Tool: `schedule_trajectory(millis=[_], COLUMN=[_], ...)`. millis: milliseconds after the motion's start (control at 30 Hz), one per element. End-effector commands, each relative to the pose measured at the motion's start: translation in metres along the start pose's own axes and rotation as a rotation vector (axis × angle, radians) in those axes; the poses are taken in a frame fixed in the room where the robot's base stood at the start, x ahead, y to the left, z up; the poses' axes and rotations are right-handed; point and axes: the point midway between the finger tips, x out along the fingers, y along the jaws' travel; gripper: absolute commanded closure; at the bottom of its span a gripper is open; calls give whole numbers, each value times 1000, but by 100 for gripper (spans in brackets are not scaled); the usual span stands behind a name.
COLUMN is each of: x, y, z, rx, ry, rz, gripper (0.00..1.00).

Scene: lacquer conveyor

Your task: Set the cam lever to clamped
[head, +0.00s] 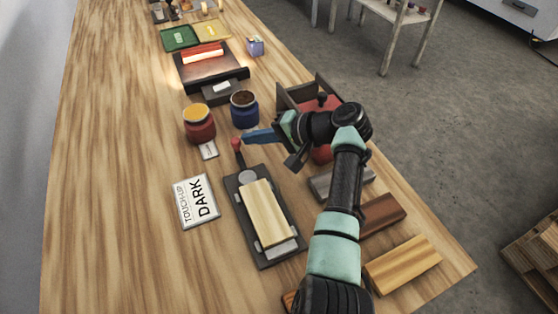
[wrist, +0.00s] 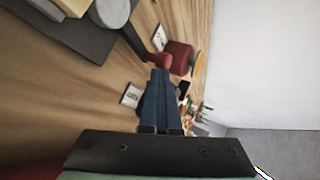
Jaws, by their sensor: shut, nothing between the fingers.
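The cam lever is a short arm with a red knob (head: 236,143) on a round grey hub (head: 247,176). It sits at the far end of a dark clamp base (head: 277,252) that holds a pale wood block (head: 264,213). The lever points away from the block. My gripper (head: 245,137) has blue fingers, shut and empty, close beside the knob on its right. In the wrist view the fingertips (wrist: 160,72) are right by the red knob (wrist: 157,60); I cannot tell whether they touch it. The grey hub (wrist: 110,12) shows at the upper left.
A red jar (head: 199,128) and a blue jar (head: 244,111) stand just beyond the lever. A "TOUCH-UP DARK" card (head: 196,201) lies left of the clamp. Grey, brown and light blocks (head: 402,264) lie to the right. The table's left side is clear.

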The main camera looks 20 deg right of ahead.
Motion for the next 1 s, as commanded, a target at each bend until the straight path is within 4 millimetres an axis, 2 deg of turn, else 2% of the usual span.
schedule_trajectory(millis=[733, 867, 1000], x=[4, -6, -32], y=[-2, -2, -2], z=[2, 1, 0], rx=[1, 1, 1], ry=[-3, -1, 4], rz=[1, 0, -1], gripper=[100, 100, 100])
